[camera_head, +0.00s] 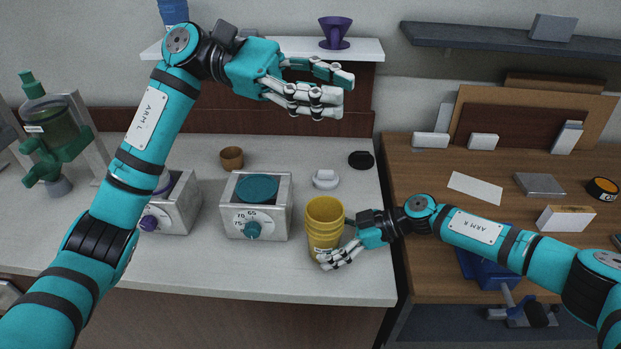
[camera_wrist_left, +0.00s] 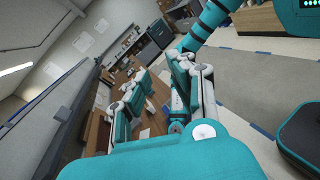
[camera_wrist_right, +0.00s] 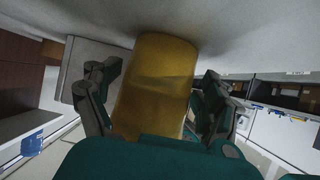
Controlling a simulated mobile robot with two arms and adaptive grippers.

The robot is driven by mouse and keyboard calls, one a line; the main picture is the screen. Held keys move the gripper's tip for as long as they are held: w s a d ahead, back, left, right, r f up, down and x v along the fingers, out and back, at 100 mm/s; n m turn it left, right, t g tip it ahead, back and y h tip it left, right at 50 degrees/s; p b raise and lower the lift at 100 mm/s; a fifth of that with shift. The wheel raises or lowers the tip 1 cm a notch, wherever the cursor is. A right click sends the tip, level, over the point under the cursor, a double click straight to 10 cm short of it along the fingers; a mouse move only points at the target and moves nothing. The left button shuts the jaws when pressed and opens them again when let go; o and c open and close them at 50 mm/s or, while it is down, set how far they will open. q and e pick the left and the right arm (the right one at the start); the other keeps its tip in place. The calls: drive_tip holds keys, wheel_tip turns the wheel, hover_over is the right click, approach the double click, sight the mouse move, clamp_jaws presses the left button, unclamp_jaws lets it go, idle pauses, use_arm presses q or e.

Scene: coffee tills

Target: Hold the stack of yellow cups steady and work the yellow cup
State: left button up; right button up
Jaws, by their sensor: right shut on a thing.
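The stack of yellow cups (camera_head: 324,216) stands upright on the light counter, near its front right part. My right gripper (camera_head: 340,245) reaches in from the right, low on the stack, and is shut on it. In the right wrist view the yellow stack (camera_wrist_right: 158,85) fills the space between the fingers of my right gripper (camera_wrist_right: 160,100). My left gripper (camera_head: 335,90) is high above the back of the counter, with its fingers apart and nothing between them. The left wrist view shows its fingers (camera_wrist_left: 165,95) spread, with only the room behind. I cannot make out a separate single yellow cup.
A grey box with a dial (camera_head: 255,207) stands left of the stack. A small white object (camera_head: 326,179), a black lid-like object (camera_head: 361,160) and a brown cup (camera_head: 232,158) are behind. A purple dripper (camera_head: 335,32) stands on the raised shelf. Counter in front of the stack is clear.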

use_arm(q)
drive_tip(key=d+f+m+t+y, duration=0.1)
drive_tip(key=d+f+y, duration=0.4)
drive_tip(key=f, duration=0.4)
drive_tip(key=m+t+y, duration=0.2)
drive_tip(key=t+y, duration=0.3)
drive_tip(key=y, duration=0.6)
hover_over(310, 215)
wheel_tip(310, 215, down, 11)
drive_tip(key=shift+f, duration=0.15)
wheel_tip(310, 215, down, 8)
drive_tip(key=shift+r, duration=0.2)
drive_tip(key=shift+f, duration=0.1)
clamp_jaws()
